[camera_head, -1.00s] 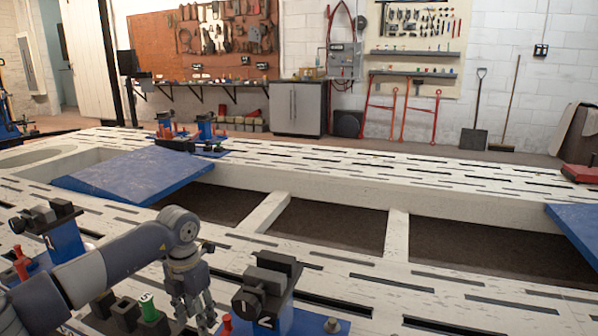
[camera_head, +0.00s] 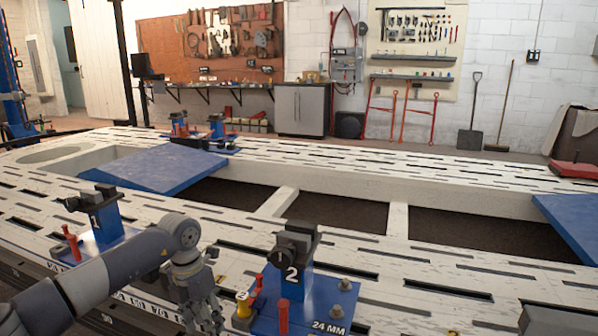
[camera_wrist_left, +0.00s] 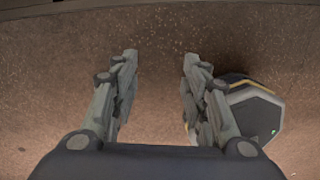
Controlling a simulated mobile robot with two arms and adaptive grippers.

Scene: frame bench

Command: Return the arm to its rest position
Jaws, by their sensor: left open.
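My left arm comes in from the lower left in the head view, its forearm bent down at the wrist. My left gripper (camera_head: 207,318) hangs at the near edge of the slotted bench, left of the blue fixture marked 2 (camera_head: 305,300). In the left wrist view the left gripper (camera_wrist_left: 157,75) has its two fingers spread apart with nothing between them. Below them is a brown speckled floor (camera_wrist_left: 155,110). A dark many-sided part with a yellow edge (camera_wrist_left: 255,112) shows beside the right finger. My right gripper is in neither view.
The white slotted bench frame (camera_head: 440,285) has open bays and blue sloped plates (camera_head: 150,168). A blue fixture with a black clamp (camera_head: 100,215) stands at left, and a yellow-topped item (camera_head: 243,305) beside fixture 2. Farther back are a grey cabinet (camera_head: 302,110) and tool boards.

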